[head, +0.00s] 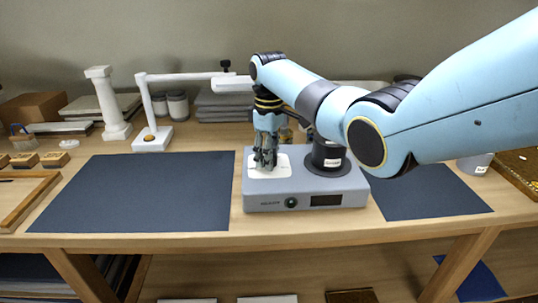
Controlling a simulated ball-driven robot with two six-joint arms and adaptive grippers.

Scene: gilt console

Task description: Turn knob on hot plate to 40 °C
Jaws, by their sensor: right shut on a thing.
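The grey hot plate (253,202) stands on the wooden table in the middle of the head view. Its round dark knob (291,202) is on the front face, left of a dark display (326,200). The knob's mark and the digits are too small to read. My right gripper (265,162) points down over the white plate (285,171) on the hot plate's left. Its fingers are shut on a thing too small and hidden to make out. They are above and behind the knob, apart from it. My left gripper is not in view.
Dark mats (140,192) lie on both sides. A white stand with an arm (152,138) and a white column (110,110) are at the back left. The table in front is clear.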

